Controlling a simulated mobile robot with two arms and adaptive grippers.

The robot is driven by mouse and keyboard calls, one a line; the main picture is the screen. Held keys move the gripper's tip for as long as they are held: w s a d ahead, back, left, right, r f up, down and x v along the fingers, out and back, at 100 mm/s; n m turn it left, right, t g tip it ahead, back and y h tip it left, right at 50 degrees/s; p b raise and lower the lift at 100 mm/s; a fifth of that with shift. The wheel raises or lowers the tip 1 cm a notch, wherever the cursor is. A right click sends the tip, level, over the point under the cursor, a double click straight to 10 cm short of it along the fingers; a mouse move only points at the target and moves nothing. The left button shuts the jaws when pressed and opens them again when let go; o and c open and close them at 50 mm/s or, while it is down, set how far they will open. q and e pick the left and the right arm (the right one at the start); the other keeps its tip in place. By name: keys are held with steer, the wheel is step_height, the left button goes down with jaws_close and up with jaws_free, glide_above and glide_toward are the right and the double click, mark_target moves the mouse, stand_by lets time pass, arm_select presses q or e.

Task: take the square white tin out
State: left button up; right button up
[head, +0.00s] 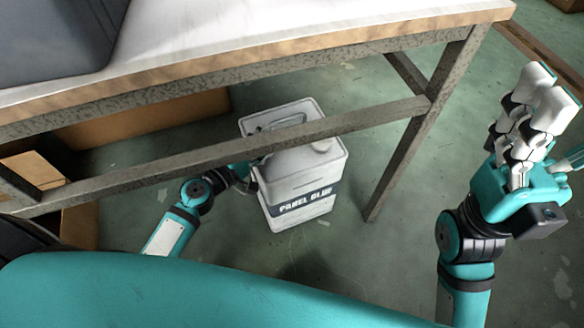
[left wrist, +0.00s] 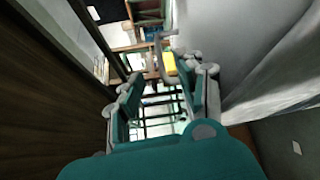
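The square white tin (head: 300,178), labelled "PANEL GLUE", stands on the floor under the table. The table's lower crossbar (head: 350,122) passes in front of its upper part. My left arm reaches under the table to the tin's left side. My left gripper (head: 247,172) is mostly hidden there; I cannot tell whether it touches the tin. In the left wrist view its fingers (left wrist: 165,82) are apart with nothing clear between them, and a pale surface, likely the tin (left wrist: 265,55), fills the right.
The table (head: 225,28) has a pale top with a worn wooden edge and metal legs (head: 415,150). A dark grey case (head: 55,35) stands on it at the left. Brown boxes (head: 150,120) are under the table at the left.

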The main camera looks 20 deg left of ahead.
mark_target(287, 118)
arm_select(q)
steer(key=x, duration=0.9)
steer(key=shift+s+r, duration=0.1)
steer(key=shift+c, duration=0.4)
jaws_close()
steer(key=shift+r, duration=0.2)
